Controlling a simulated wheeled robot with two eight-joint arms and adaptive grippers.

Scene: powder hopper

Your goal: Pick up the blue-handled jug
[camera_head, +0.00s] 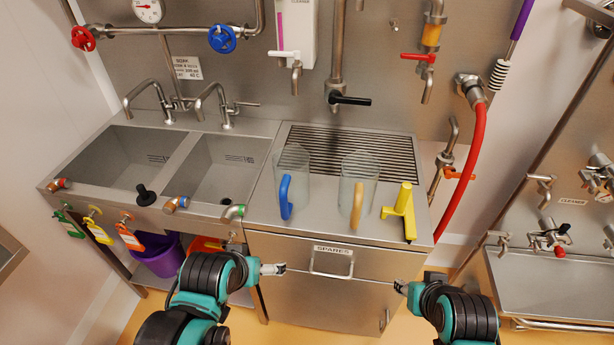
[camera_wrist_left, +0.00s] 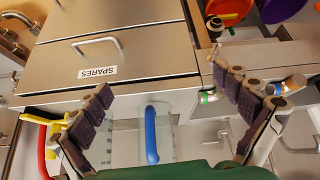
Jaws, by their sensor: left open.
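The blue-handled jug (camera_head: 285,197) is a clear jug standing upright on the steel counter, left of a second clear jug with a tan handle (camera_head: 357,204). Its blue handle faces the counter's front edge. My left gripper (camera_head: 272,269) is in front of the drawer cabinet, below and apart from the jug. In the left wrist view the left gripper (camera_wrist_left: 162,85) is open and empty, its fingers spread, with the blue handle (camera_wrist_left: 151,135) visible between them. My right gripper (camera_head: 402,287) is low at the cabinet's right side; its fingers are too small to judge.
A yellow tool (camera_head: 402,212) stands right of the tan-handled jug. A drained grating (camera_head: 350,145) lies behind the jugs. Sinks (camera_head: 150,160) are at left, with a green-ended valve (camera_head: 233,212) near the counter's left front. The SPARES drawer (camera_head: 332,262) is shut.

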